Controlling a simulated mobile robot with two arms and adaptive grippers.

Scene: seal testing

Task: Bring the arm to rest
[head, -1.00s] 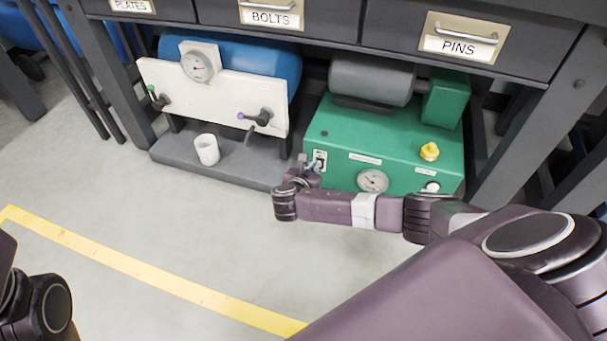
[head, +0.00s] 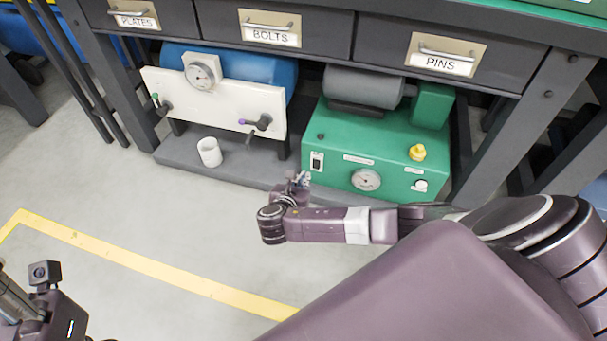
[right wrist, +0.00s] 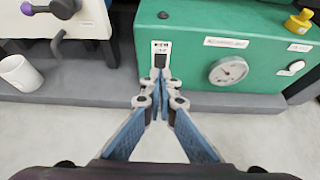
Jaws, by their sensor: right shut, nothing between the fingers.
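My right arm (head: 330,225) reaches in from the right, low in front of the machines under the bench. My right gripper (head: 303,180) is shut and empty. In the right wrist view its fingertips (right wrist: 160,76) meet just below the switch panel (right wrist: 161,53) of the green pump unit. In the head view the switch panel (head: 317,162) shows clear of the gripper; the exact gap is hard to tell. My left arm (head: 45,310) shows only in part at the lower left; its fingers are out of view.
The green pump unit (head: 385,150) and a white panel (head: 225,105) with a gauge and a blue tank (head: 240,65) stand on a grey plinth (head: 185,160). A white cup (head: 209,152) stands on it. Drawers (head: 275,40) hang above. The floor (head: 150,215) in front is clear.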

